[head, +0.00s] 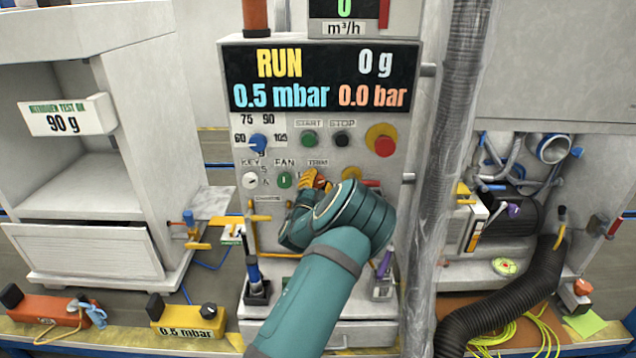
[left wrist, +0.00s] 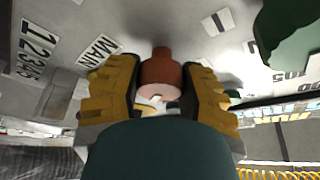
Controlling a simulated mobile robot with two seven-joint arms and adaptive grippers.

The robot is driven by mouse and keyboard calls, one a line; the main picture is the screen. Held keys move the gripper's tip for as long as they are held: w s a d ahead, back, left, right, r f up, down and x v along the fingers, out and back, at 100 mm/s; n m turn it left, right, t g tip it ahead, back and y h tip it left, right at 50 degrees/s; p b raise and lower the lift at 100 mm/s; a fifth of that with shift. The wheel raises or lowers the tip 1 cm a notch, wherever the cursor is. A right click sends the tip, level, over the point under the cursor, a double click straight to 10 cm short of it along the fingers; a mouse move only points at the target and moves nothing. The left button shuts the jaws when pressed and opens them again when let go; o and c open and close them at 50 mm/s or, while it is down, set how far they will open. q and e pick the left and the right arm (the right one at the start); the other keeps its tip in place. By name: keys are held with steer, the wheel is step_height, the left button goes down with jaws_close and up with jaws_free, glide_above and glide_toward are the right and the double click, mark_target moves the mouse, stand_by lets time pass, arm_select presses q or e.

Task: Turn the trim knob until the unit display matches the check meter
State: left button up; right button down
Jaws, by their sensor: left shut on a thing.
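The unit display (head: 318,78) at the top of the grey panel reads RUN, 0 g, 0.5 mbar and 0.0 bar. The yellow check meter (head: 187,318) on the front ledge at the lower left also reads 0.5 mbar. My left gripper (head: 313,181) reaches the panel just under the TRIM label. It is shut on the trim knob, which shows in the left wrist view as a reddish-brown knob (left wrist: 161,72) between the yellow fingers (left wrist: 160,97). The gripper hides most of the knob in the head view. My right gripper is not in view.
A blue selector knob (head: 258,143), the green START button (head: 308,139), the black STOP button (head: 342,139) and a red emergency button (head: 381,140) surround the TRIM place. A wrapped vertical pipe (head: 455,150) stands close on the right. An orange box (head: 45,309) lies at the far left.

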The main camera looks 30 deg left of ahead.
arm_select(q)
steer(key=shift+r, duration=0.2)
steer(key=o, duration=1.2)
steer(key=shift+w, duration=0.1)
steer(key=shift+f, duration=0.1)
steer(key=shift+f, duration=0.1)
steer(key=shift+s+f, duration=0.1)
steer(key=shift+s, duration=0.25)
steer(key=v, duration=1.1)
steer(key=shift+s+d, duration=0.15)
